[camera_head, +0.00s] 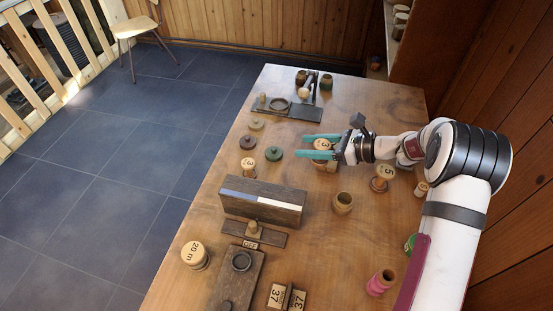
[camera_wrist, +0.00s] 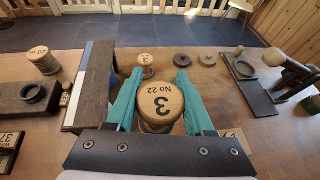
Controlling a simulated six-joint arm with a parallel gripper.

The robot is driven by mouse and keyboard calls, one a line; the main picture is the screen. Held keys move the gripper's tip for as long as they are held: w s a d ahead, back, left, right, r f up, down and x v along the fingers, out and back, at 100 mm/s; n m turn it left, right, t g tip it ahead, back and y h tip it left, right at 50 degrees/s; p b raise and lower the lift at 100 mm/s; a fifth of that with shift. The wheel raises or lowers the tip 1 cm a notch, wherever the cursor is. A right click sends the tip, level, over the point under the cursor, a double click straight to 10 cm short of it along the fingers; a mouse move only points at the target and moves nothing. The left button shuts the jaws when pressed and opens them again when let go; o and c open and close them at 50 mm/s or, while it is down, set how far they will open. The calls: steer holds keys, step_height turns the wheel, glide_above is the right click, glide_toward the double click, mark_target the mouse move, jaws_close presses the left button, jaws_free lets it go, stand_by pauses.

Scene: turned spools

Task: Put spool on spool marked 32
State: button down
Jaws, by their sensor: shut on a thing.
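In the head view, my gripper (camera_head: 302,146) is shut on this spool (camera_head: 322,145) over the right middle of the table. I cannot tell whether its base touches anything below. A smaller spool with a "3" on top (camera_head: 248,154) stands left of my gripper, and shows beyond the fingertips in the wrist view (camera_wrist: 145,59). I can read no spool marked 32.
A long dark block with a pale strip (camera_head: 262,201) lies to the front left. A "20 m" spool (camera_head: 194,254) stands front left.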

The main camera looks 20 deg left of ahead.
steer(key=a+r, duration=0.4)
steer(key=a, duration=0.4)
glide_above(248, 165)
steer(key=w+a, duration=0.1)
steer(key=a, duration=0.2)
step_height(248, 165, down, 7)
step_height(248, 165, down, 4)
steer(key=shift+w+a+r, duration=0.1)
steer(key=shift+r, duration=0.05)
steer(key=shift+c, duration=1.4)
jaws_free()
